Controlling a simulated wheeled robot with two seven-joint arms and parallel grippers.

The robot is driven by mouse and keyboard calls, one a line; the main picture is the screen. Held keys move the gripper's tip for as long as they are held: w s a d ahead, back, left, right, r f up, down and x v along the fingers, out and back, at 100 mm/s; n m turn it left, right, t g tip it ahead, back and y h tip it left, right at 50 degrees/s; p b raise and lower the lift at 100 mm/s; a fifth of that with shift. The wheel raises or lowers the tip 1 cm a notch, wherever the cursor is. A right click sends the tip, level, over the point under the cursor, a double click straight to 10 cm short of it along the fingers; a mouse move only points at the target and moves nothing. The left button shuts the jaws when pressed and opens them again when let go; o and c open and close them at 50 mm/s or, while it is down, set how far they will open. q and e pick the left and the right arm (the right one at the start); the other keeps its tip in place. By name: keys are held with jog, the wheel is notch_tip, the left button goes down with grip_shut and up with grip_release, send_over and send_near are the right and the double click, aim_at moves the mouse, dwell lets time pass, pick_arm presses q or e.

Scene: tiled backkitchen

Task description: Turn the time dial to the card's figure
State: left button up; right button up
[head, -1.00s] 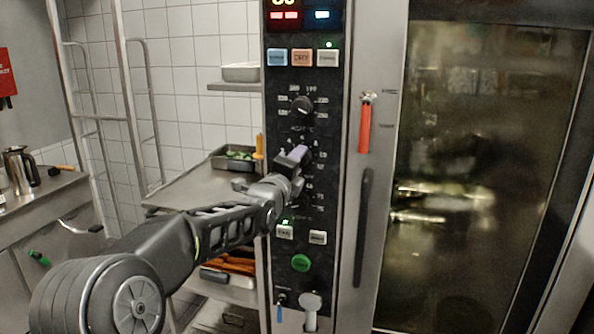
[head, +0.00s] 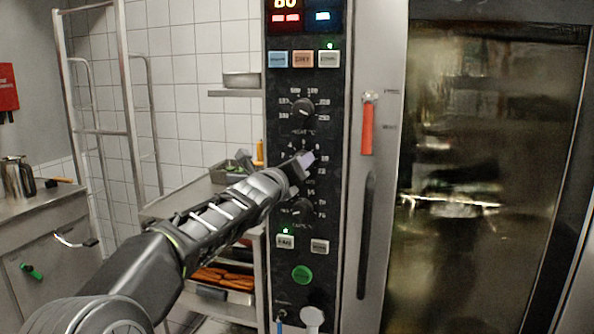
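The oven's black control panel (head: 284,190) stands upright at centre. My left gripper (head: 275,159) is in front of its middle, fingers spread, with a pale lilac pad on the right finger. That finger overlaps the middle dial, whose knob is mostly hidden, so contact and its pointer cannot be told. The top dial (head: 303,110) is in plain view with figures around it. The lower dial (head: 302,207) shows just below my gripper. I cannot make out a card with a figure. My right gripper is not in view.
A red handle (head: 367,128) and a long dark door handle (head: 367,230) are right of the panel, before the glass door (head: 480,190). A steel trolley with trays (head: 222,292) stands close on the left.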

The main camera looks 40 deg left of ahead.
pick_arm(q)
jog(key=shift+d+r, duration=0.1)
jog(key=shift+r, duration=0.15)
jog(key=o, duration=1.1)
jog(key=shift+c, duration=0.2)
jog(key=shift+o, duration=1.3)
jog(key=shift+w+f, duration=0.1)
jog(key=shift+f, duration=0.1)
jog(key=b+v, duration=0.3)
jog(key=v, duration=0.5)
